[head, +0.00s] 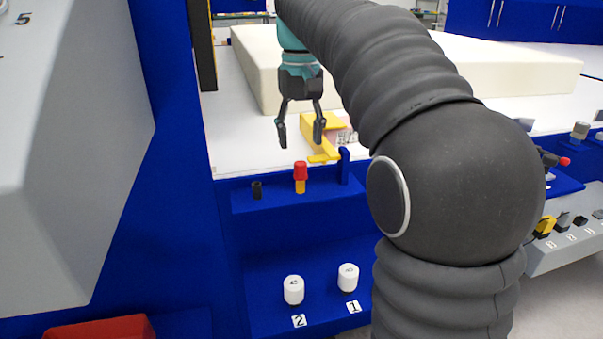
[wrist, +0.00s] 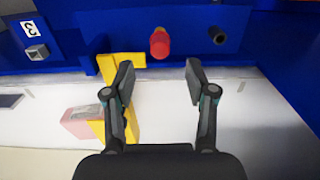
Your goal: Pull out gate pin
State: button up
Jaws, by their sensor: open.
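The gate pin (head: 300,172) has a red head and a yellow lower part. It stands upright on the blue ledge in the head view. In the wrist view its red head (wrist: 159,44) shows beyond and between my fingertips. My gripper (head: 301,136) is open and empty, pointing down above and behind the pin in the head view. The fingers also show spread apart in the wrist view (wrist: 158,84), with no contact on the pin. A yellow gate piece (head: 322,142) lies beside the gripper on the white table, reaching toward the blue post (head: 344,166).
A short black socket (head: 257,190) stands left of the pin on the blue ledge (head: 320,199). Two white knobs (head: 293,290) (head: 348,278) sit below, labelled 2 and 1. Large cream foam blocks (head: 258,68) lie behind on the white table. A pink block (wrist: 80,122) is near the yellow piece.

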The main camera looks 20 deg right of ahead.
aim_at(300, 163)
jog(key=shift+f+b, duration=1.6)
jog(key=shift+f, duration=1.75)
jog(key=shift+p, duration=0.6)
grip_shut()
jog(key=shift+r, duration=0.15)
jog(key=shift+r+p, duration=1.1)
jog(key=shift+r, duration=1.75)
